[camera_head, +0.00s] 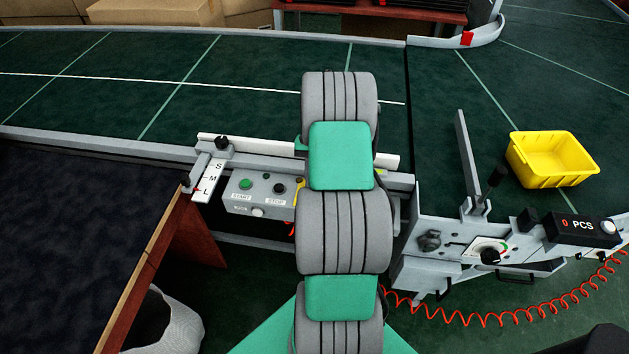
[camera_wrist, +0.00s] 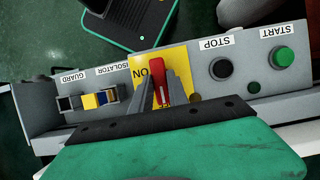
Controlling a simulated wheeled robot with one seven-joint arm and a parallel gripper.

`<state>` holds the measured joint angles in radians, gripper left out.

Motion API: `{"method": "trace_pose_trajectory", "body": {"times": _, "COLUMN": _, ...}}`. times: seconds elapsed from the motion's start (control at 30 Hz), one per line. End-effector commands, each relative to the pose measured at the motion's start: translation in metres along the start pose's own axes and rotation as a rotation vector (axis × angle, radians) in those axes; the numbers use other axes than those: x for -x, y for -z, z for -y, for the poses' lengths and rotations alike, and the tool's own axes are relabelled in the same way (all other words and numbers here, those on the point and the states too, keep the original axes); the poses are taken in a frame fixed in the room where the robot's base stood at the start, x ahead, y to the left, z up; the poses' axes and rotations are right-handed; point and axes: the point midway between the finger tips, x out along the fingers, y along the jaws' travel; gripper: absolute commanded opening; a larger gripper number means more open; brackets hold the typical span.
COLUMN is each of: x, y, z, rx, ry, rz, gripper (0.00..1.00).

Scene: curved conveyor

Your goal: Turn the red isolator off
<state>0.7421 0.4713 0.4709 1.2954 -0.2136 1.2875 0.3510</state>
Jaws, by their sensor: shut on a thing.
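The red isolator handle (camera_wrist: 158,70) stands on a yellow plate (camera_wrist: 147,68) marked ON, on the grey control panel, in the wrist view. My gripper (camera_wrist: 163,88) has its two grey fingers on either side of the red handle and is shut on it. The handle points roughly up and down in this picture, near the ON mark. In the head view my arm hides the handle and my gripper; only a yellow sliver (camera_head: 298,190) of the plate shows beside my arm.
The panel holds a green START button (camera_wrist: 284,57), a black STOP button (camera_wrist: 221,69) and a GUARD connector (camera_wrist: 69,104). Conveyor belts (camera_head: 200,85) run behind. A yellow bin (camera_head: 552,160) and a counter box (camera_head: 580,227) are at the right, above a coiled red cable (camera_head: 500,315).

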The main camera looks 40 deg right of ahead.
Motion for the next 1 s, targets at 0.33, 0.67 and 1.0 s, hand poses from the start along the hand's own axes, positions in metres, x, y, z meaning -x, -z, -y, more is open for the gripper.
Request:
{"method": "trace_pose_trajectory", "body": {"times": 0.33, "x": 0.003, "y": 0.002, "z": 0.002, "rx": 0.005, "ry": 0.002, "rz": -0.010, "gripper": 0.27}}
{"method": "trace_pose_trajectory", "body": {"times": 0.67, "x": 0.001, "y": 0.001, "z": 0.000, "rx": 0.001, "ry": 0.001, "rz": -0.003, "gripper": 0.42}}
{"method": "trace_pose_trajectory", "body": {"times": 1.0, "x": 0.040, "y": 0.002, "z": 0.000, "rx": 0.001, "ry": 0.003, "rz": -0.007, "gripper": 0.42}}
